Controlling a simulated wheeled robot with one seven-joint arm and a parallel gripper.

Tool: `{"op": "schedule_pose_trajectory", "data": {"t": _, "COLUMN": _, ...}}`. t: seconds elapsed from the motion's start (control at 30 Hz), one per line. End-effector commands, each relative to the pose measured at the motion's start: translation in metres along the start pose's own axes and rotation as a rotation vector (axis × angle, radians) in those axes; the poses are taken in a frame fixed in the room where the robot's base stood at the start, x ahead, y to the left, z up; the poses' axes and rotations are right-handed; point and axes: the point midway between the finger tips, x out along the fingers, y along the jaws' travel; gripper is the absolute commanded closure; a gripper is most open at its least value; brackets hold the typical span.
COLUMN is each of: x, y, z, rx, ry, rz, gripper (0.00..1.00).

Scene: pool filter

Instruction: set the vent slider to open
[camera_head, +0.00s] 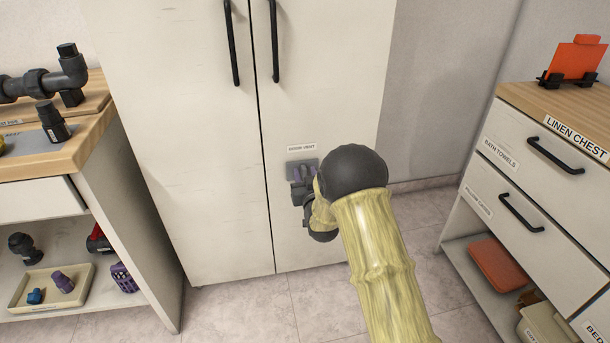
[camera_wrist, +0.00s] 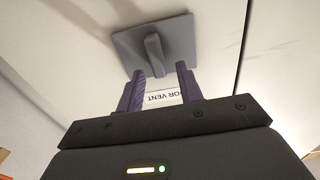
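The vent slider is a grey plate (camera_head: 294,165) low on the right cabinet door, under a small label (camera_head: 301,148). In the wrist view the plate (camera_wrist: 184,38) carries a raised grey knob (camera_wrist: 154,52). My gripper (camera_wrist: 160,71) has two purple fingers spread apart, with the knob's near end showing in the gap between their tips. No contact with the knob is clear. In the head view my gripper (camera_head: 303,178) is in front of the plate and my arm hides part of it. The label (camera_wrist: 162,97) appears upside down between the fingers, partly reading "OR VENT".
The tall white cabinet (camera_head: 205,150) has two black handles (camera_head: 274,42) above. A workbench (camera_head: 75,150) with pipe parts stands at the left. A linen chest (camera_head: 545,150) stands at the right. Tiled floor (camera_head: 235,305) is free in front of the cabinet.

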Motion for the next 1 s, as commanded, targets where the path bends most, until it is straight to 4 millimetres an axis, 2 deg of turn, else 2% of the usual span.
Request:
{"op": "schedule_pose_trajectory", "data": {"t": 0.13, "x": 0.011, "y": -0.0001, "z": 0.0002, "rx": 0.0, "ry": 0.0, "rz": 0.0, "gripper": 0.64}}
{"op": "schedule_pose_trajectory", "data": {"t": 0.43, "x": 0.0128, "y": 0.0001, "z": -0.0005, "rx": 0.0, "ry": 0.0, "rz": 0.0, "gripper": 0.64}}
{"op": "schedule_pose_trajectory", "data": {"t": 0.6, "x": 0.0127, "y": 0.0001, "z": -0.0004, "rx": 0.0, "ry": 0.0, "rz": 0.0, "gripper": 0.97}}
{"op": "schedule_pose_trajectory", "data": {"t": 0.63, "x": 0.0126, "y": 0.0001, "z": -0.0004, "rx": 0.0, "ry": 0.0, "rz": 0.0, "gripper": 1.0}}
{"op": "schedule_pose_trajectory", "data": {"t": 1.0, "x": 0.0129, "y": -0.0005, "z": -0.0003, "rx": -0.001, "ry": 0.0, "rz": -0.01, "gripper": 1.0}}
